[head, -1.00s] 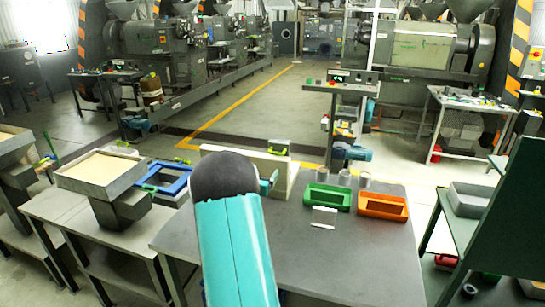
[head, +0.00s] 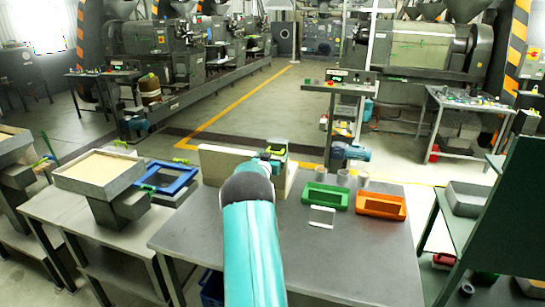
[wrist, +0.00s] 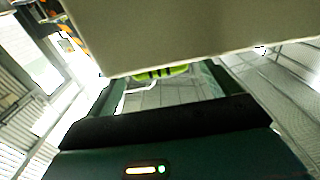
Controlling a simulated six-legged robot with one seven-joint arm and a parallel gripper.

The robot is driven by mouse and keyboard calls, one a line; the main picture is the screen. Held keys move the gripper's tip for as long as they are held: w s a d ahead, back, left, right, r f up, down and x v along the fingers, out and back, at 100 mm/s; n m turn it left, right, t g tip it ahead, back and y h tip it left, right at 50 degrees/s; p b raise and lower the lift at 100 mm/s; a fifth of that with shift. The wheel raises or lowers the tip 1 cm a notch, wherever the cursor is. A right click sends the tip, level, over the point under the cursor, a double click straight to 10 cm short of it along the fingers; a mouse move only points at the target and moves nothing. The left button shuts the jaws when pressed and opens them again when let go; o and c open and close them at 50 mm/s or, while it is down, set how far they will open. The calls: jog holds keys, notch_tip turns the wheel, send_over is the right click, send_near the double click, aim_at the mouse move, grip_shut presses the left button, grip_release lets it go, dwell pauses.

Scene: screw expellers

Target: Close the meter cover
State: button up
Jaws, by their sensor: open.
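In the head view, a small dark device with a green top (head: 279,142) shows at the upper edge of a beige upright panel (head: 222,163) at the back of the grey table. It may be the meter, but I cannot make out its cover or how far it stands open. My gripper (head: 271,158) is by the panel's top edge, close in front of the device and partly hidden by my arm. In the wrist view, my gripper (wrist: 160,95) is open and empty. A yellow-green part (wrist: 162,73) shows beyond it, partly hidden by the pale panel above.
A green tray (head: 325,197) and an orange tray (head: 381,206) stand on the table's right, with grey cups behind them. A small white plate (head: 321,216) lies in front. A blue frame (head: 166,178) is at left. The table's front right is clear.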

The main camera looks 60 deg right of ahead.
jog(key=shift+d, duration=0.15)
jog(key=c, duration=1.4)
jog(key=shift+o, duration=0.2)
